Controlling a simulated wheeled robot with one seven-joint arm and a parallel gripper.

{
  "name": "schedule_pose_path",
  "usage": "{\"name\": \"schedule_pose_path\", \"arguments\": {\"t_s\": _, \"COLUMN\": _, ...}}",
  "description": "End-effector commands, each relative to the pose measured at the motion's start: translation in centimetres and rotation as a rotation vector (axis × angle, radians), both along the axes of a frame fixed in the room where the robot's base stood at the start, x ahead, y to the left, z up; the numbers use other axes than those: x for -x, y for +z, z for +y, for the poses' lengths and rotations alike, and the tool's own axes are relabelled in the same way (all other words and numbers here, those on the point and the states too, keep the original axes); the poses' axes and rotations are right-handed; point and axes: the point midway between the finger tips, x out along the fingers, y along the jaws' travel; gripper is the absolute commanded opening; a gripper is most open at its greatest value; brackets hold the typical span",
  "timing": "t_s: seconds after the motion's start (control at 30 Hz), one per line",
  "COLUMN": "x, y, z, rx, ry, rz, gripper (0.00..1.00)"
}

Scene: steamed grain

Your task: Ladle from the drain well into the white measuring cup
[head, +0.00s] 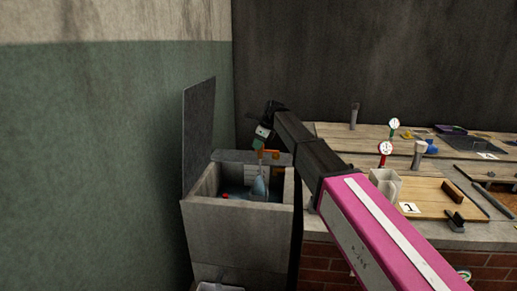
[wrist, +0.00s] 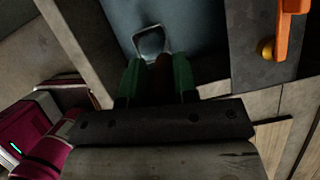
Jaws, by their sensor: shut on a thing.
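The drain well (head: 240,230) is a grey stone box with its lid raised on the left and bluish water inside. My gripper (head: 261,142) is above its back part. In the wrist view, my green fingers (wrist: 157,80) are shut on the ladle's brown handle (wrist: 160,68). The ladle's bowl (wrist: 150,42) shows beyond the fingertips over the bluish water; I cannot tell how deep it sits. In the head view, a pale shape (head: 260,186) in the well looks like the ladle. The white measuring cup (head: 385,180) stands on the counter at right.
An orange fitting (head: 268,154) stands at the well's back ledge and shows at right in the wrist view (wrist: 288,25). A small red thing (head: 225,196) is in the well. The counter holds a wooden board (head: 428,192), gauges (head: 386,149) and a "1" card (head: 409,208).

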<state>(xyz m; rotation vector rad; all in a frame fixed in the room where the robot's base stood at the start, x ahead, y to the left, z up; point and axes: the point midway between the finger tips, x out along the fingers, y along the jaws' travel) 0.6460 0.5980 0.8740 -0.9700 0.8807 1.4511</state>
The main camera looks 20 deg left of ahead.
Motion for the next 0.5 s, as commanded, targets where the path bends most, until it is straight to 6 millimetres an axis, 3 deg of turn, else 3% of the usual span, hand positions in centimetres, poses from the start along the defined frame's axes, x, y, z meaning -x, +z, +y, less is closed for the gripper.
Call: {"name": "schedule_pose_path", "arguments": {"t_s": 0.5, "x": 0.0, "y": 3.5, "z": 0.0, "rx": -0.001, "ry": -0.001, "rz": 0.000, "gripper": 0.00}}
